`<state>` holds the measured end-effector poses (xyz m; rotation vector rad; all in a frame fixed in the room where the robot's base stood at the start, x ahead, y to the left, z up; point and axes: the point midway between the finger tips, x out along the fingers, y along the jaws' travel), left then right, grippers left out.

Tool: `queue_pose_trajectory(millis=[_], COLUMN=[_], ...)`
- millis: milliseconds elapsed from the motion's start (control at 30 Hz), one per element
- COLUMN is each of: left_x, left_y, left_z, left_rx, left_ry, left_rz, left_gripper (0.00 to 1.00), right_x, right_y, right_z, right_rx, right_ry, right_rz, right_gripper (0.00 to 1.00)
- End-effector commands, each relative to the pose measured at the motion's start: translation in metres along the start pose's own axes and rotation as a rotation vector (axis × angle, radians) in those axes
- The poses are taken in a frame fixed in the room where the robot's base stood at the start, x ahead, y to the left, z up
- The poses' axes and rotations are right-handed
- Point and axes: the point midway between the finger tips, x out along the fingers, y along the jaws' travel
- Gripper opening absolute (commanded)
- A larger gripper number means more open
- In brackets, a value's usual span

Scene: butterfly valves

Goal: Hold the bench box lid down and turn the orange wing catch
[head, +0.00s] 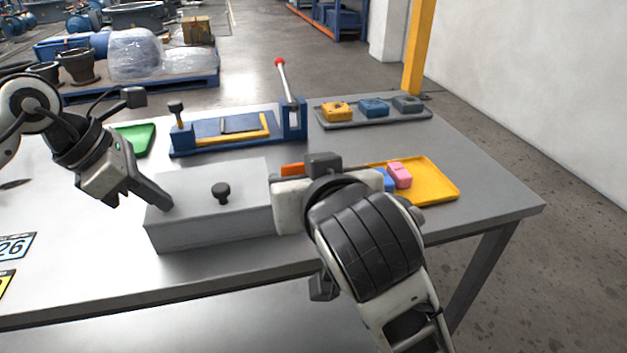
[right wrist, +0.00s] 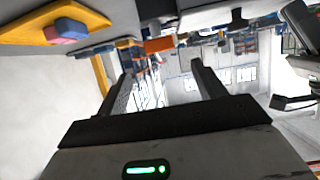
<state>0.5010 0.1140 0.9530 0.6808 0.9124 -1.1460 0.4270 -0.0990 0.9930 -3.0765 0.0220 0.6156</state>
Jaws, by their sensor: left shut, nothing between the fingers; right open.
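The grey bench box (head: 205,232) sits on the table with its lid (head: 190,184) closed. The lid has a black knob (head: 221,190), also seen in the right wrist view (right wrist: 237,18). My left gripper (head: 168,206) is shut and empty, its tips at the lid's left end; I cannot tell if they touch it. The orange wing catch (head: 292,169) shows partly behind my right wrist, and in the right wrist view (right wrist: 158,44) it lies just above the gap between the fingertips. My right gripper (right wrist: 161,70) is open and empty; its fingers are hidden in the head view.
A yellow tray (head: 437,182) with pink and blue blocks is right of the box. Behind stand a blue fixture (head: 225,130) with an upright red-knobbed lever and a grey tray (head: 375,121) of coloured blocks. A green tray (head: 136,139) is at left.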

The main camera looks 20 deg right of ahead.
Motion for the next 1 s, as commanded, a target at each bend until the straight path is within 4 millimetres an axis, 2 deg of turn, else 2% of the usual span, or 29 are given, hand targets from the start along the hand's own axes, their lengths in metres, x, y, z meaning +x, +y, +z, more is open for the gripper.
queue_pose_trajectory(millis=[100,200,600,1000], left_x=[0.005,0.005,0.004,-0.024], left_y=[-0.002,-0.002,-0.002,-0.001], left_z=[-0.004,-0.004,-0.004,0.013], left_rx=[-0.002,-0.002,-0.001,0.0], left_ry=[0.013,0.013,0.013,0.006], left_rz=[-0.011,-0.011,-0.011,-0.005], left_gripper=[0.0,0.0,0.0,0.0], right_x=[-0.015,-0.021,-0.023,-0.03], right_y=[-0.001,0.0,0.0,0.0], right_z=[0.001,0.001,0.0,-0.017], right_rx=[0.0,0.0,0.0,-0.001], right_ry=[0.001,-0.002,-0.001,-0.001], right_rz=[-0.001,-0.001,0.001,0.001], right_gripper=[0.69,0.69,0.69,0.69])
